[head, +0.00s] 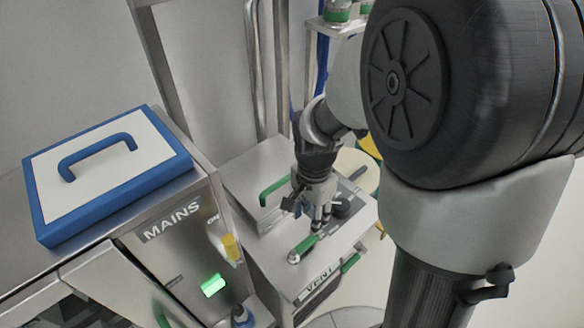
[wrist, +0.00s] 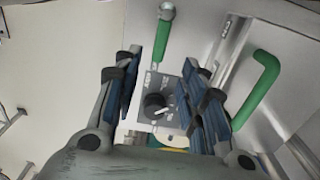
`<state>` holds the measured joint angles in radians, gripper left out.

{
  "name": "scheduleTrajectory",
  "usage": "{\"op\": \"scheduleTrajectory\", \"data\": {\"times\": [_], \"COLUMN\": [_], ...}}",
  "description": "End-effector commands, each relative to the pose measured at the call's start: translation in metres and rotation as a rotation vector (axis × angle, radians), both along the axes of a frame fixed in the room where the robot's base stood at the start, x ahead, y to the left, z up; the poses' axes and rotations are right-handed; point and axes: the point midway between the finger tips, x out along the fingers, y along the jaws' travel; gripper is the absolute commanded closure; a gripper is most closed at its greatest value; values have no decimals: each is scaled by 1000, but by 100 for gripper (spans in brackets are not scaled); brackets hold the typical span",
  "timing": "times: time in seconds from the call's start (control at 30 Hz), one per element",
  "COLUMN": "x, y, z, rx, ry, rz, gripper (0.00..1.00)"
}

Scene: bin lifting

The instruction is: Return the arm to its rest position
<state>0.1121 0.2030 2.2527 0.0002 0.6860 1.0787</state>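My gripper (head: 318,216) hangs fingers down over the steel cabinet marked VENT (head: 322,272) in the head view, with my arm reaching out to it. In the wrist view the gripper (wrist: 163,68) has its blue-padded fingers spread wide, with nothing held between them. A green-handled lever (wrist: 162,42) and a black rotary knob (wrist: 155,104) show on the panel between the fingers. The lever also shows in the head view (head: 305,245), just below the fingertips. I cannot tell the exact gap between fingertips and panel.
A steel cabinet marked MAINS (head: 172,232) stands at left, with a lit green button (head: 213,285) and a yellow switch (head: 231,247). A blue-rimmed lid (head: 105,172) lies on it. A green handle (wrist: 258,88) rises beside my right finger. Steel posts stand behind.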

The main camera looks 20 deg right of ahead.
Motion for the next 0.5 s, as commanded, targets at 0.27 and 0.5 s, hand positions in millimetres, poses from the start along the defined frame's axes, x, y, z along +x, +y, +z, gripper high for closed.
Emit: {"op": "scheduleTrajectory", "data": {"times": [0.27,0.5], "x": [-3,-37], "y": [2,17], "z": [14,86], "rx": [-3,-47], "ry": [-24,-158], "rz": [56,432], "gripper": [62,62]}}
